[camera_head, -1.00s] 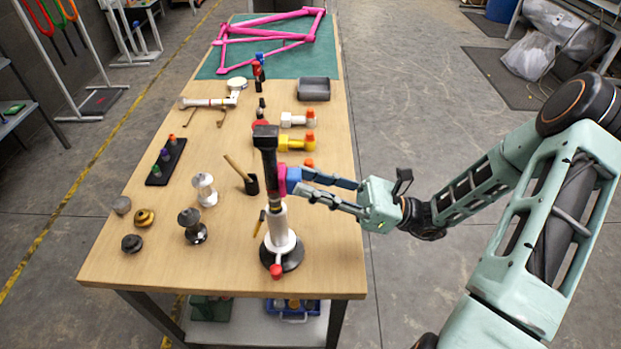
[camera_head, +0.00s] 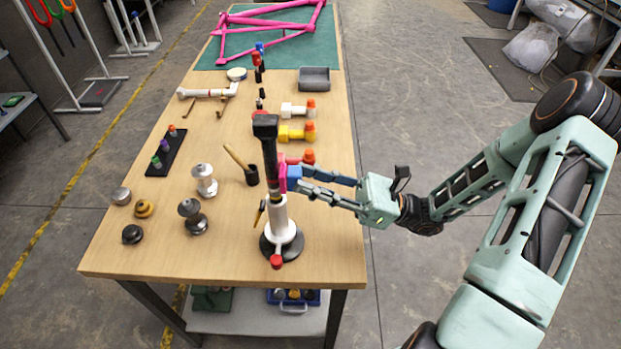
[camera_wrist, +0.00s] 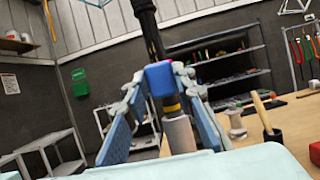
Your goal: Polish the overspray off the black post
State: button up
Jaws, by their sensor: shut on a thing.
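The black post (camera_head: 270,154) stands upright in a white sleeve (camera_head: 279,213) on a round black base (camera_head: 269,246) near the table's front right. My gripper (camera_head: 299,180) is shut on a blue block (camera_head: 294,172) with a pink pad (camera_head: 282,178) on its face. The pad is against the right side of the post, just above the sleeve. In the wrist view the blue block (camera_wrist: 160,79) sits between my fingers, with the black post (camera_wrist: 148,30) rising behind it and the sleeve (camera_wrist: 179,135) below. The pad's contact is hidden there. I cannot clearly make out overspray.
A grey tray (camera_head: 314,80) and pink frame (camera_head: 268,30) are farther back. The front right corner is clear.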

notch_tip(320, 180, up, 6)
jog(key=p, duration=0.4)
jog(key=shift+f+p, duration=0.1)
jog(key=shift+p, duration=0.3)
jog(key=shift+s+d, duration=0.1)
jog(key=shift+d, duration=2.8)
jog(key=d, duration=0.3)
jog(key=shift+a, duration=0.1)
